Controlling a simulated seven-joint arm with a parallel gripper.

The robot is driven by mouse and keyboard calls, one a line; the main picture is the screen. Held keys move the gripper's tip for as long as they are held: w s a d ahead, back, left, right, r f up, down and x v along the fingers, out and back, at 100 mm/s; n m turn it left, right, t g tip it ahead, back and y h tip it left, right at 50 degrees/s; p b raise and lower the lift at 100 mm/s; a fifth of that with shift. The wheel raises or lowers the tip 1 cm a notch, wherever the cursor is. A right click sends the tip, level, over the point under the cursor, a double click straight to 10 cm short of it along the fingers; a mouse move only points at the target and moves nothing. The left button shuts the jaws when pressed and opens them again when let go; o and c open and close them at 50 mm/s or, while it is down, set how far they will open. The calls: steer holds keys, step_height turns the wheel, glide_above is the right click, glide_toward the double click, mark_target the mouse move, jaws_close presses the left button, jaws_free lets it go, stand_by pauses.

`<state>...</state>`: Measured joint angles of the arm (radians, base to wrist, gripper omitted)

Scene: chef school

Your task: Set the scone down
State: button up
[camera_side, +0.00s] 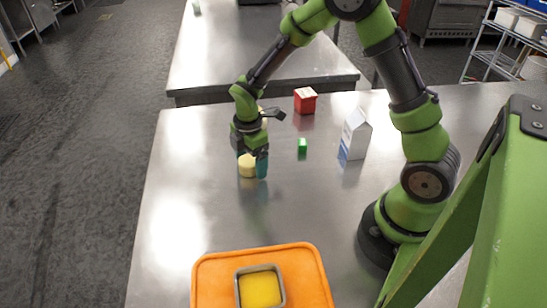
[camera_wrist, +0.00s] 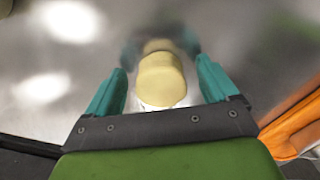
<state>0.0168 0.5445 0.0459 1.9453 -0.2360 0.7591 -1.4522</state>
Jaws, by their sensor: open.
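The scone (camera_side: 247,166) is a pale yellow, short rounded cylinder at the left middle of the steel table. In the wrist view the scone (camera_wrist: 162,80) stands between the two teal fingers. My gripper (camera_side: 252,167) points down around it and is open; in the wrist view my gripper (camera_wrist: 160,55) shows gaps between the scone and both fingers. The scone appears to rest on the table (camera_side: 180,200). One finger hides part of it in the side view.
An orange board (camera_side: 215,272) with a square metal tin (camera_side: 239,285) of yellow filling lies at the front. The table's left side is clear.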

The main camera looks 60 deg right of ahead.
mark_target(251, 158)
step_height(251, 158, up, 12)
steer(key=s+a+r+m+t+y, duration=0.1)
steer(key=s+r+m+t, duration=0.2)
steer(key=s+r+m, duration=0.3)
steer(key=s+a+r+m+t+y, duration=0.1)
steer(key=s+r+m+t, duration=0.3)
steer(key=s+m, duration=0.6)
steer(key=r+m, duration=0.1)
steer(key=m, duration=0.2)
steer(key=shift+a+r, duration=0.25)
steer(key=shift+r, duration=0.1)
